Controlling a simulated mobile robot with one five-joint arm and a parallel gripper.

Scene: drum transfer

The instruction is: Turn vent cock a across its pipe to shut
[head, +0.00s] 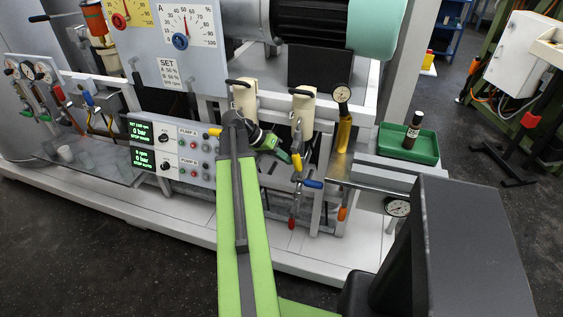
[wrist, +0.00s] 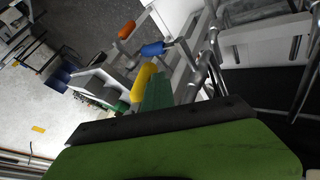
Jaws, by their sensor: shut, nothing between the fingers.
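No label for vent cock a can be read, so I cannot tell for sure which handle is its own. A small yellow handle (head: 214,132) shows at the left cream vessel (head: 245,97), just left of my arm. Another yellow handle (head: 297,162) and a blue handle (head: 313,184) sit on the pipework below the right cream vessel (head: 303,108). My gripper (head: 272,142) is shut and empty, between these two groups, partly hidden by my arm. The wrist view shows blue (wrist: 152,49), yellow (wrist: 142,82) and orange (wrist: 127,29) handles beyond my green gripper body.
A red handle (head: 291,222) and an orange handle (head: 342,213) hang lower on the pipework. The pump panel (head: 168,150) is at left.

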